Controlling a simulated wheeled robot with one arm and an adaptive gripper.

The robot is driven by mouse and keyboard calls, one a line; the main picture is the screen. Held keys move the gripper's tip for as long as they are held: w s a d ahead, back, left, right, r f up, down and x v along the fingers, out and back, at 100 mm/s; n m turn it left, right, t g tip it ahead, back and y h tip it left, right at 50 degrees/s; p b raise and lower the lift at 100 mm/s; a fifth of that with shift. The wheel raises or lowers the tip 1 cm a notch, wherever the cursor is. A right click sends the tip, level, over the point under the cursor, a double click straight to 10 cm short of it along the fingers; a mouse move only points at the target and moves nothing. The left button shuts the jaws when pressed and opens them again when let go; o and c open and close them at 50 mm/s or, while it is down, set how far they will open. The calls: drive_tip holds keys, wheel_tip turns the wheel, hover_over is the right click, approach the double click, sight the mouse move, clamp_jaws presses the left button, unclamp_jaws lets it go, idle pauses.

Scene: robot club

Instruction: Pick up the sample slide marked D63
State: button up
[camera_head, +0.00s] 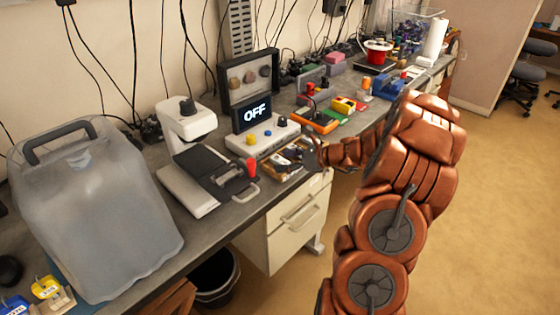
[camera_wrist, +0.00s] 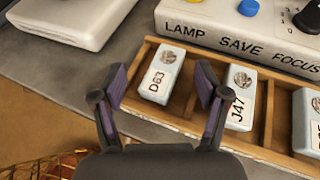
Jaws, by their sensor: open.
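The sample slide marked D63 (camera_wrist: 161,73) is a small pale block with a round grey spot and a white label. It lies in the left compartment of a wooden tray (camera_wrist: 187,126). My gripper (camera_wrist: 161,83) is open in the wrist view, with one dark finger on each side of the D63 slide in the picture. I cannot tell the height of the fingertips above it. A second slide marked J47 (camera_wrist: 239,97) lies in the compartment to the right, close to the right finger. In the head view my gripper (camera_head: 311,155) is over the tray area, and the D63 slide cannot be made out.
A control box (camera_wrist: 235,38) labelled LAMP, SAVE, FOCUS stands just behind the tray. A third slide (camera_wrist: 307,122) is partly cut off at the right. A display reading OFF (camera_head: 255,112) and a microscope-like device (camera_head: 190,122) stand on the bench.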

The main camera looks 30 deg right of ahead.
clamp_jaws()
idle(0.5)
